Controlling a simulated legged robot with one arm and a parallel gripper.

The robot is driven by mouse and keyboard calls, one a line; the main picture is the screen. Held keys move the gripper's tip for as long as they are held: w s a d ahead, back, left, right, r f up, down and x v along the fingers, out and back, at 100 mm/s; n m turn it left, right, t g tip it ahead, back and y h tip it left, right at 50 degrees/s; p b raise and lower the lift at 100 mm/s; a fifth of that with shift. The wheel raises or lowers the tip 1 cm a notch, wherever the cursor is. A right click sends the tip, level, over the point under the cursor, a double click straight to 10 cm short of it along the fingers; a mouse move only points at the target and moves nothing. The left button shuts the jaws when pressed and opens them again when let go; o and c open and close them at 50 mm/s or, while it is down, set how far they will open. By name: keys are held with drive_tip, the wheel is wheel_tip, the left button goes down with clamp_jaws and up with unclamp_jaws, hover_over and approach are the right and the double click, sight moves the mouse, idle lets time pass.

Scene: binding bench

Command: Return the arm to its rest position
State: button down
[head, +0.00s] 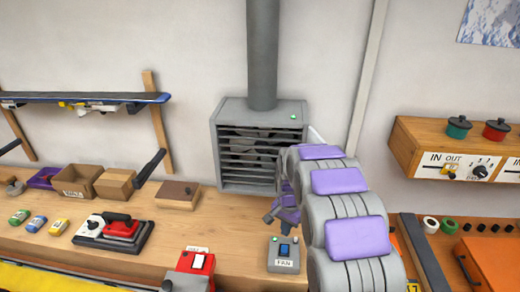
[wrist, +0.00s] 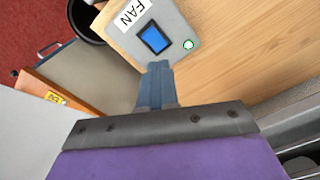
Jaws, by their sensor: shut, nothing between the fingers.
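My gripper (wrist: 157,85) is shut and empty in the wrist view, with its blue-grey fingers together. Its fingertips appear close to the grey fan switch box (wrist: 177,28), which has a blue rocker (wrist: 154,38), a FAN label and a lit green lamp. In the head view my arm reaches from the lower right toward the bench, and my gripper (head: 268,218) hangs above the fan switch box (head: 284,262). I cannot tell whether the fingers touch the box. My arm's grey and purple links hide part of the bench to the right.
A slatted fan housing (head: 258,145) with a duct stands behind the switch. A wooden control shelf (head: 435,150) is at the right. A dark bin (wrist: 86,20) shows below the bench edge.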

drive_tip(key=s+r+n+b, duration=0.15)
drive_tip(key=s+r, duration=0.25)
drive_tip(key=s, duration=0.5)
drive_tip(key=s+r+n+g+b, duration=0.15)
drive_tip(key=s+r, duration=0.25)
drive_tip(key=s, duration=0.6)
drive_tip(key=s+r+n, duration=0.3)
drive_tip(key=s+r, duration=0.1)
drive_tip(key=s, duration=0.5)
drive_tip(key=s+n+b, duration=0.1)
drive_tip(key=s+n, duration=0.1)
drive_tip(key=s, duration=1.1)
drive_tip(key=shift+f, duration=0.35)
